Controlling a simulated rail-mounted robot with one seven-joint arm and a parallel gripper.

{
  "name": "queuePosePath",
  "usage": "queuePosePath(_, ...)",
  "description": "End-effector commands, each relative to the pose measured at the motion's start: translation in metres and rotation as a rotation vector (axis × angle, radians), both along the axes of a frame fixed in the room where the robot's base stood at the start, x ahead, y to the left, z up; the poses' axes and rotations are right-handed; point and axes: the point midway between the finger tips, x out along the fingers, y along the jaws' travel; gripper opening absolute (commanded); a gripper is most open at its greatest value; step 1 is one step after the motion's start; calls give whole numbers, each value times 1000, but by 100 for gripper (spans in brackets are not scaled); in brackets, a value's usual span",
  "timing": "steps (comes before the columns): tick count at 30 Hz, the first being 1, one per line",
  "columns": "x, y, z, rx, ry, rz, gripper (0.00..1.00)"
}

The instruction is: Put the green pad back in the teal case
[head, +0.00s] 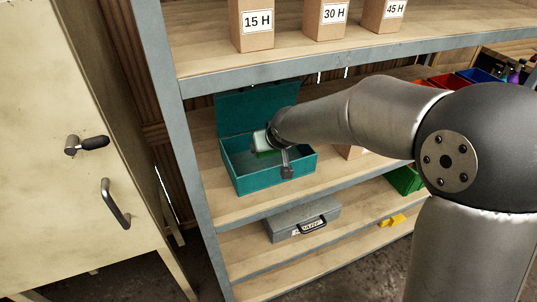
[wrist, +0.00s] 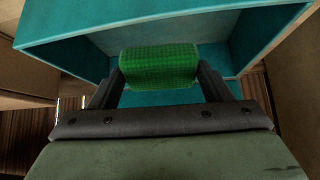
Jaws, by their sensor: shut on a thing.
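The teal case (head: 268,177) stands open on the middle shelf, its lid raised at the back. In the wrist view the teal case (wrist: 75,40) fills the area ahead of my gripper. The green pad (wrist: 160,66) is held between the two dark fingers of my gripper (wrist: 160,80). In the head view my gripper (head: 264,142) is over the case opening, and only a bit of green shows under it. My wrist hides part of the case's right side and lid. I cannot tell whether the pad touches the case floor.
A grey case (head: 303,220) and a yellow object (head: 392,220) lie on the shelf below. Wooden blocks marked 15 H (head: 254,25), 30 H (head: 327,18) and 45 H (head: 385,15) stand on the shelf above. A green bin (head: 405,181) is to the right. A cream cabinet (head: 60,190) stands left.

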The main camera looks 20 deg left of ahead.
Motion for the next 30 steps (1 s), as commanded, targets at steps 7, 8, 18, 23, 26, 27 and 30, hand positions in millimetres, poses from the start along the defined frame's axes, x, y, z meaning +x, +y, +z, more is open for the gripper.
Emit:
queuePosePath(7, 5, 4, -22, 0, 0, 0, 50)
queuePosePath(8, 6, 4, -23, 0, 0, 0, 50)
queuePosePath(18, 17, 9, -39, -47, 74, -4, 50)
queuePosePath(23, 20, 12, -39, -111, 172, -3, 50)
queuePosePath(26, 22, 14, -41, -149, 225, -2, 50)
queuePosePath(27, 21, 14, -47, -158, 239, -1, 50)
queuePosePath(30, 22, 14, -54, -167, 249, 0, 50)
